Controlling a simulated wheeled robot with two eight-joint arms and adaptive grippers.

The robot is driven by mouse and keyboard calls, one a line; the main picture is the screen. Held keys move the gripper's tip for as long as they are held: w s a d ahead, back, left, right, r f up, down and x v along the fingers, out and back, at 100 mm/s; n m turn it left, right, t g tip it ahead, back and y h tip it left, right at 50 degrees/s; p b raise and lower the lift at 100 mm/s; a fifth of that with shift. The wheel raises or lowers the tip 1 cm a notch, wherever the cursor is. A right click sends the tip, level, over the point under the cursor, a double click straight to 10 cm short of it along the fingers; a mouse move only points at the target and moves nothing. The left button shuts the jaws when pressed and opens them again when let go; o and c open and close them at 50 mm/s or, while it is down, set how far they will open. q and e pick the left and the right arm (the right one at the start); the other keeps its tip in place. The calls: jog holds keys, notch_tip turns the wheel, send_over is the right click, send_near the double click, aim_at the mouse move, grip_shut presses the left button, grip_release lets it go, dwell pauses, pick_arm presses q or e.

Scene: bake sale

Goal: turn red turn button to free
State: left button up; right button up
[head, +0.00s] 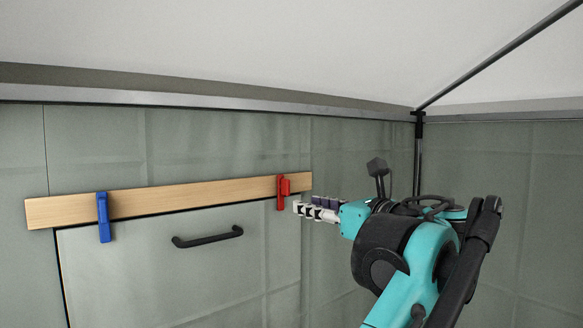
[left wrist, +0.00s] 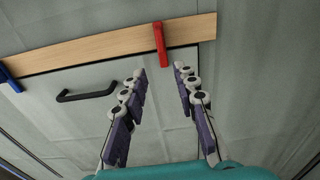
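The red turn button (head: 281,194) is on the right end of a wooden strip (head: 180,195). It stands upright, its lower end reaching below the strip over the top edge of a flap (head: 150,270). In the left wrist view the red button (left wrist: 160,44) shows just beyond the fingertips, roughly between them. My left gripper (head: 303,209) is just right of the button in the head view. In the wrist view its two fingers (left wrist: 160,72) are apart with nothing between them. I cannot tell whether a finger touches the button. My right gripper is not in view.
A blue turn button (head: 103,217) stands upright at the strip's left part, also reaching over the flap. A black handle (head: 208,237) is on the flap. A dark canopy pole (head: 419,150) stands in the corner behind my arm. Fabric walls surround the flap.

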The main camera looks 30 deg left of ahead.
aim_at(289, 186)
pick_arm(q)
jog(key=w+a+r, duration=0.1)
jog(key=a, duration=0.1)
jog(key=w+a+p, duration=0.1)
jog(key=a, duration=0.1)
jog(key=w+a+r, duration=0.1)
jog(key=a, duration=0.1)
jog(key=shift+a+r+p, duration=0.15)
jog(key=shift+r+p, duration=0.15)
jog(key=shift+w+a+f+m, duration=0.1)
jog(key=shift+w+a+m, duration=0.25)
jog(key=shift+a, duration=0.15)
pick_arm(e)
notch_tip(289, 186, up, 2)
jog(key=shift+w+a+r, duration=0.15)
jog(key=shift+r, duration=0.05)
pick_arm(q)
jog(key=shift+s+d, duration=0.1)
jog(key=shift+c, duration=0.3)
grip_shut()
